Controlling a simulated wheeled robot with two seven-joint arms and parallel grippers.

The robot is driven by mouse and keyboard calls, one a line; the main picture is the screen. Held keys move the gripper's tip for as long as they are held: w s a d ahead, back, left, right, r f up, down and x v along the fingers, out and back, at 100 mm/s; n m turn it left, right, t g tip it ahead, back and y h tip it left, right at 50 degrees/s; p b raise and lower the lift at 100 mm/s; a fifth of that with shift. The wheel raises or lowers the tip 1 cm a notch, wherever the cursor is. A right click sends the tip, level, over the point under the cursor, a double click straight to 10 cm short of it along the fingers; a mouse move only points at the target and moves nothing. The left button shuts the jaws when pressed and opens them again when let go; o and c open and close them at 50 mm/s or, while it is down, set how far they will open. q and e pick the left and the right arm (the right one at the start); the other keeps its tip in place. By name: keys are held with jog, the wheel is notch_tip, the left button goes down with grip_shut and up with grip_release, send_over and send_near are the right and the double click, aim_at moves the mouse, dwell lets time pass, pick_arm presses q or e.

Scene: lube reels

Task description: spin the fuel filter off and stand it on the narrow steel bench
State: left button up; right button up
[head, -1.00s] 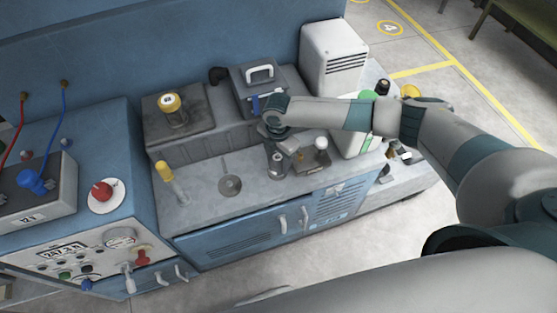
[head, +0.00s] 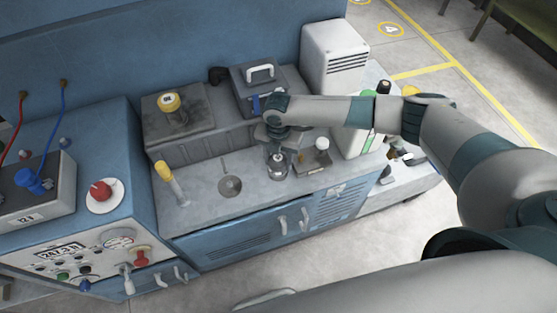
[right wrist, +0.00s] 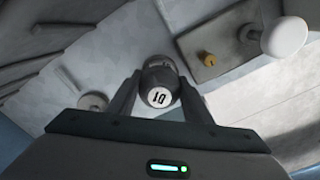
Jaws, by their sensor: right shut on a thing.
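A grey round canister marked 10, which looks like the fuel filter, sits between the two fingers of my right gripper (right wrist: 160,98) in the right wrist view, at the canister's end face (right wrist: 159,97). In the head view the right gripper (head: 277,141) points down at the worktop's right half, shut on the canister (head: 278,165). Whether the canister is still threaded on its mount cannot be told. My left gripper is out of view. A grey low bench or cart (head: 405,184) stands right of the cabinet; I cannot tell if it is the narrow steel bench.
A plate with a white knob (head: 322,143) is close right of the gripper. A white louvred box (head: 334,55) stands behind. A green bench (head: 520,22) is at the far top right.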

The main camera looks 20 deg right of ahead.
jog(key=o, duration=1.3)
jog(key=shift+s+f, duration=0.25)
jog(key=shift+f, duration=0.15)
jog(key=shift+c, duration=0.2)
jog(key=shift+w+r, duration=0.15)
jog(key=shift+w, duration=0.05)
jog(key=shift+w+r, duration=0.1)
jog(key=shift+r, duration=0.05)
jog(key=shift+m, duration=0.4)
